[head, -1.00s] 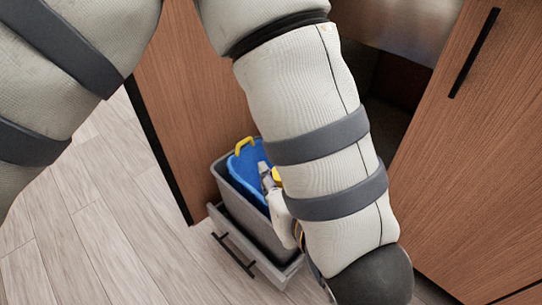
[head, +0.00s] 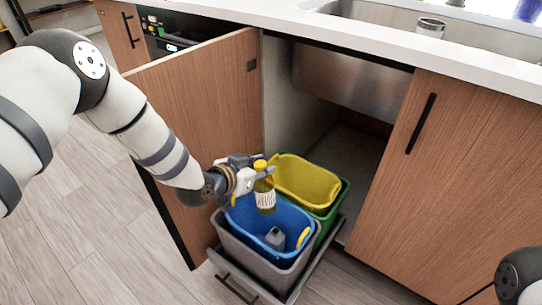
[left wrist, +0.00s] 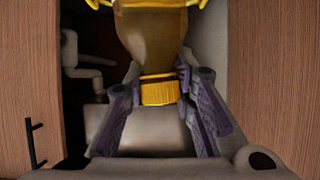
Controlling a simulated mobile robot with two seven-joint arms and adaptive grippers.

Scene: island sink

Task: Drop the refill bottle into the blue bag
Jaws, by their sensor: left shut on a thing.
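The refill bottle (head: 265,196), yellowish-brown with a pale label and a yellow cap, hangs roughly upright, cap up, over the back part of the blue bag (head: 240,215). My left gripper (head: 262,172) is shut on it at the cap end. In the left wrist view, the yellow cap (left wrist: 158,90) sits between the two fingers (left wrist: 157,105), with the bottle's body beyond. The blue bag is open at the top in a grey bin, has yellow handles, and holds a small grey container (head: 275,238). My right gripper is out of view.
A yellow bag (head: 308,180) in a green bin (head: 338,205) stands right behind the blue one. Both bins sit on a pull-out drawer (head: 250,285). An open cabinet door (head: 205,100) is at the left, a closed one (head: 450,160) at the right. The counter edge runs above.

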